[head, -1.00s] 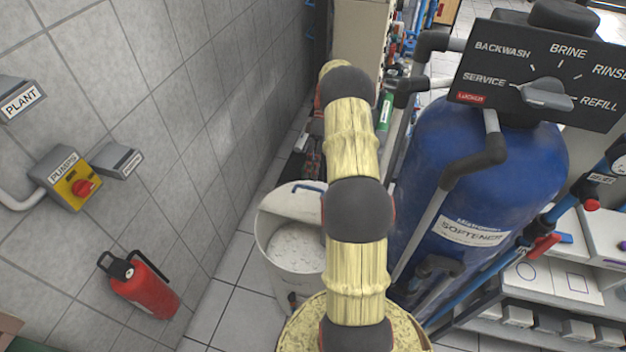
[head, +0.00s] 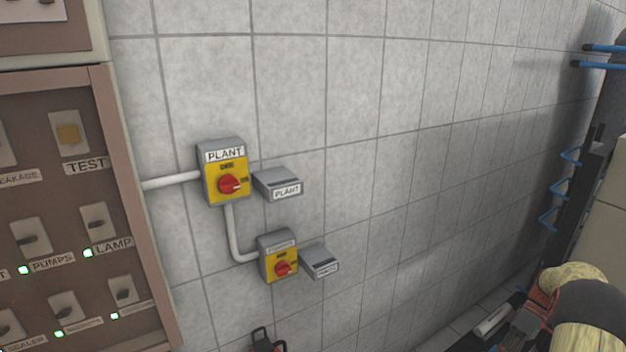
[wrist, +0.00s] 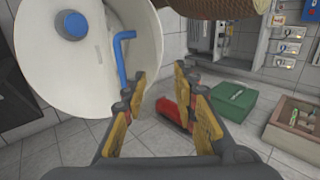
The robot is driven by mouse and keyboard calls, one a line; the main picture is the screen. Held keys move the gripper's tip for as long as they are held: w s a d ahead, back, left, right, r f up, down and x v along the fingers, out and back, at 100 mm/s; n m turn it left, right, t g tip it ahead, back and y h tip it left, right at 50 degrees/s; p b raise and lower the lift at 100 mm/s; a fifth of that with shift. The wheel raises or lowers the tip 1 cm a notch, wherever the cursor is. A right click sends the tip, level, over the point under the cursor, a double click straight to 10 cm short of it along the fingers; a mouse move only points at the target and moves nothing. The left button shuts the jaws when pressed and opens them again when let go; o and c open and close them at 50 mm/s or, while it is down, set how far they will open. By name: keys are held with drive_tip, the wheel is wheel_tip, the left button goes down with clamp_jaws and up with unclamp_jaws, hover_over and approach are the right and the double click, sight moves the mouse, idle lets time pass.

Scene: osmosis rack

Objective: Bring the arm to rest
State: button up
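My gripper (wrist: 161,76) is in the wrist view, with its two yellow-and-dark fingers apart and a gap between the tips. Nothing is held between them. Beyond the fingers are the tiled floor and a red object (wrist: 172,113) lying past the gap. A white rounded vessel (wrist: 40,40) with a blue round part and a blue bent pipe (wrist: 122,55) is close by the left finger.
A green box (wrist: 233,99) and a brown crate (wrist: 300,122) stand to the right in the wrist view. In the head view, the wall carries a PLANT switch (head: 227,180), a second switch (head: 279,262) below it, and a control panel (head: 60,200) at left.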

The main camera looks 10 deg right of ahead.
drive_tip(key=w+a+r+m+t+h+b, duration=0.15)
drive_tip(key=a+r+h, duration=0.35)
drive_tip(key=a+r, duration=1.35)
drive_tip(key=s+a+m+t+h+b, duration=0.2)
drive_tip(key=s+a+t, duration=0.5)
drive_tip(key=s+a, duration=0.8)
drive_tip(key=a+m+b, duration=0.1)
drive_tip(key=a, duration=0.2)
drive_tip(key=shift+a+r, duration=0.15)
drive_tip(key=shift+r, duration=0.2)
